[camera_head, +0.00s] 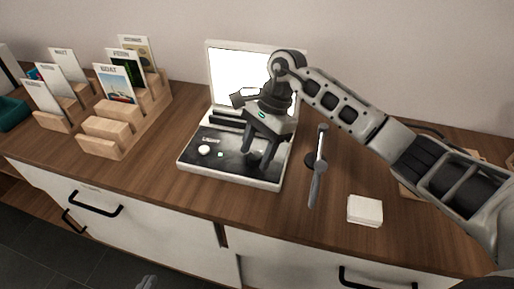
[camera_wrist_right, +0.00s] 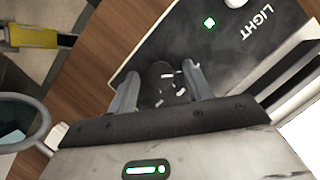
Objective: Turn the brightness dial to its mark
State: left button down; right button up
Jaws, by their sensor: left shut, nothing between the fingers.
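The light box's dark control panel (camera_head: 213,140), lettered LIGHT, has a white knob (camera_head: 204,150) and a small lit green square (camera_head: 221,154). In the right wrist view, a dark round dial (camera_wrist_right: 163,82) with short white marks lies between the fingers of my right gripper (camera_wrist_right: 163,75). The fingers are apart, one on each side; I cannot make out contact. In the head view, the right gripper (camera_head: 258,157) points down over the panel's right part and mostly hides that dial. Only the tip of my left gripper (camera_head: 146,283) shows at the bottom edge; it is shut and empty.
The box's bright screen (camera_head: 235,70) stands behind the panel. Wooden card racks (camera_head: 125,120) are at the left. The wooden tabletop (camera_head: 165,165) is clear left of the box.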

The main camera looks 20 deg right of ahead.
jog(key=c, duration=0.9)
